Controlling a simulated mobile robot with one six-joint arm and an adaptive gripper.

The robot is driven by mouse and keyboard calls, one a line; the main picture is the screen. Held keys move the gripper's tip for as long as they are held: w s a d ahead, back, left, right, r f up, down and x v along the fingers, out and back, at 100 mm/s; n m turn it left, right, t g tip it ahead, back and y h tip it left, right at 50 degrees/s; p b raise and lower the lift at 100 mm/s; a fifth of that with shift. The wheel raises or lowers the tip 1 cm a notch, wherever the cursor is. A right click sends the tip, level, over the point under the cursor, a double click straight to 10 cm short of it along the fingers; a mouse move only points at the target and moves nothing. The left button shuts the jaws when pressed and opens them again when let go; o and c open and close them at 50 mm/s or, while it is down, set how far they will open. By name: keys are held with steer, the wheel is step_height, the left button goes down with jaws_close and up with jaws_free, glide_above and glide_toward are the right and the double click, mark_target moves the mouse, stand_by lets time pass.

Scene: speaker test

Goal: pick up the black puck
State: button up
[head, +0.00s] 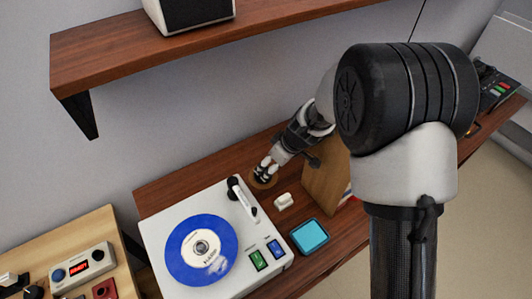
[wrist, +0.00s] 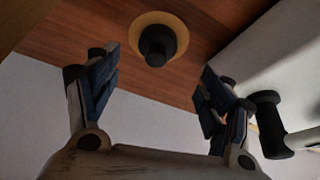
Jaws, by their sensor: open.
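The black puck (wrist: 155,42) shows in the wrist view near the top middle. It looks like a short round black piece with a smaller knob, on a tan disc (wrist: 178,28) on the wooden bench. My gripper (wrist: 160,82) is open and empty, with its two fingers spread to the left and right, and the puck lies between and beyond them in the picture. The puck is apart from both fingers. In the head view my gripper (head: 265,172) hangs over the tan disc (head: 262,183) behind the record player and mostly hides the puck.
A white record player (head: 160,232) with a blue record stands close to the left. Its tonearm (head: 243,200) is near my gripper. A small white block (head: 284,201), a teal square (head: 309,236) and a wooden box (head: 325,182) are at the right. A shelf (head: 110,55) hangs above.

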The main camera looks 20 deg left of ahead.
mark_target(263, 173)
steer(key=x, duration=0.3)
steer(key=b+x, duration=0.1)
steer(key=x, duration=0.5)
steer(key=shift+w+a+b, duration=0.3)
steer(key=shift+w+a, duration=0.05)
steer(key=shift+a, duration=0.05)
steer(key=c, duration=1.3)
